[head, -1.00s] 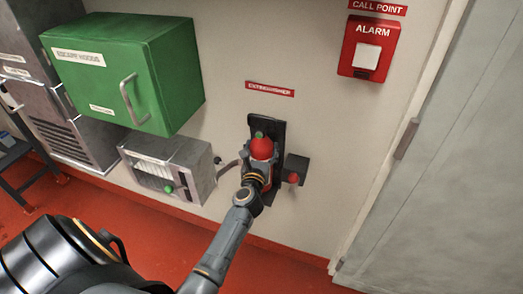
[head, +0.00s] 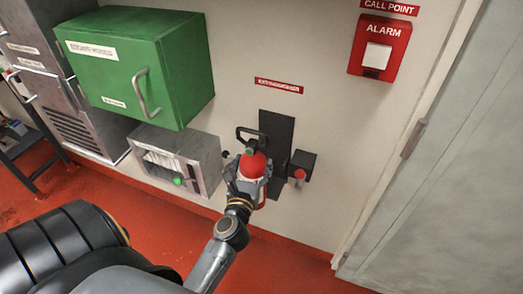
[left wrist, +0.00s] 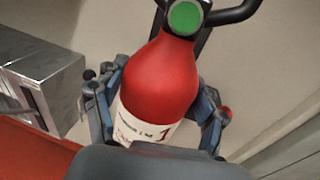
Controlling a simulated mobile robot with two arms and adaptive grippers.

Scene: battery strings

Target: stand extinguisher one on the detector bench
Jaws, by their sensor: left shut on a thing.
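Extinguisher one (head: 254,164) is a red bottle with a white label, a green disc on top and a black handle. My left gripper (head: 248,180) is shut around its body and holds it upright, just in front of the black wall bracket plate (head: 280,140). In the left wrist view the extinguisher (left wrist: 165,75) fills the middle, with the fingers of my left gripper (left wrist: 155,105) on both sides and the number 1 on its label. The detector bench cannot be made out for certain. My right gripper is not in view.
A green escape hoods cabinet (head: 145,65) and a grey box with a green knob (head: 178,160) are on the wall to the left. A black box with a red knob (head: 301,168) is right of the plate. A dark stand (head: 25,150) is at far left. Red floor is open below.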

